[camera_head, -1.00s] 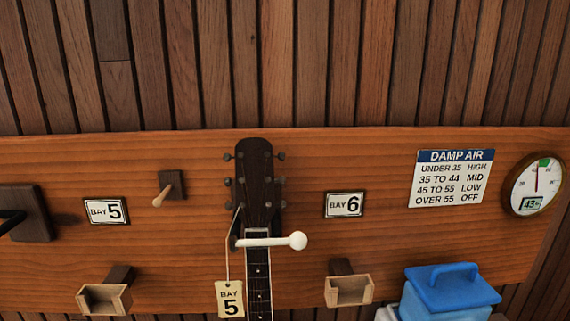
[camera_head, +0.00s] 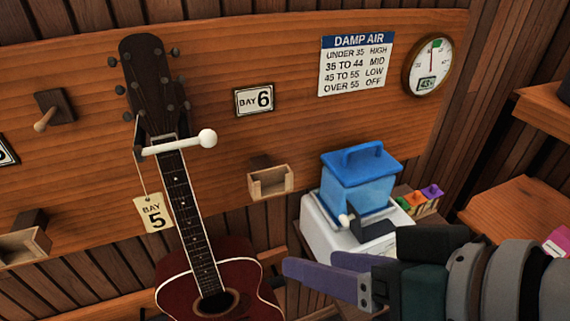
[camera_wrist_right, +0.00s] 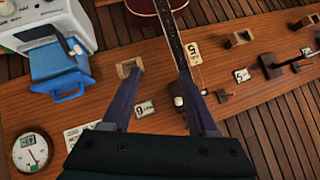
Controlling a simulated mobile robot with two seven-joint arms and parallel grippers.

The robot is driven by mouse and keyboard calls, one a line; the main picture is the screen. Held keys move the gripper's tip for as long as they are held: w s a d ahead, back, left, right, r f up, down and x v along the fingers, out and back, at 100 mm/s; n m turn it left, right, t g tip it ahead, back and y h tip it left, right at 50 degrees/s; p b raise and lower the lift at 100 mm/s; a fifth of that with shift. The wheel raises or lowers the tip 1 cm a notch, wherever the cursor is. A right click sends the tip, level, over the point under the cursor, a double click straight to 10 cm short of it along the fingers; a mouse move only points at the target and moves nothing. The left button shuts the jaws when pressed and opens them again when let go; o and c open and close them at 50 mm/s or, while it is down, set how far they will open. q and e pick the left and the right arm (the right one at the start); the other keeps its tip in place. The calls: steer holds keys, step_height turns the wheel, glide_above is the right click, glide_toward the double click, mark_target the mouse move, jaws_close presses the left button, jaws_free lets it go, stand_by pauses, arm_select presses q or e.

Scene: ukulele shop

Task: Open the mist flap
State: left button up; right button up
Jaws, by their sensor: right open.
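The humidifier has a white base (camera_head: 318,226) and a blue tank (camera_head: 357,182) with a handle on top; it stands right of the guitar. A dark flap-like piece (camera_head: 373,229) with a white knob (camera_head: 345,219) is on its front; I cannot tell its exact position. The humidifier also shows at the upper left of the right wrist view, with its blue tank (camera_wrist_right: 58,70). My right gripper (camera_head: 312,263) is open and empty, in front of and below the humidifier in the head view. Its purple fingers are spread in the right wrist view (camera_wrist_right: 160,75). My left gripper is out of view.
A red guitar (camera_head: 180,275) hangs left of the humidifier, with a white bar (camera_head: 178,144) across its neck. A small wooden holder (camera_head: 270,181) is on the wall board. The dial reads about 43 (camera_head: 428,65). Wooden shelves (camera_head: 520,210) stand at right.

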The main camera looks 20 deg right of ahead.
steer(key=w+f+m+t+b, duration=0.6)
steer(key=w+f+b, duration=0.1)
steer(key=f+b, duration=0.35)
steer(key=m+t+h+b, duration=0.3)
steer(key=m+h+b, duration=0.7)
steer(key=m+b, duration=0.2)
glide_toward(343, 224)
steer(key=w, duration=0.1)
steer(key=x, duration=1)
steer(key=shift+s+d+p, duration=0.15)
steer(key=shift+d+p, duration=0.15)
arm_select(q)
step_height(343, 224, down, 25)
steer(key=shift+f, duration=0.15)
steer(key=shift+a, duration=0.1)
arm_select(e)
jaws_close()
steer(key=shift+r, duration=0.1)
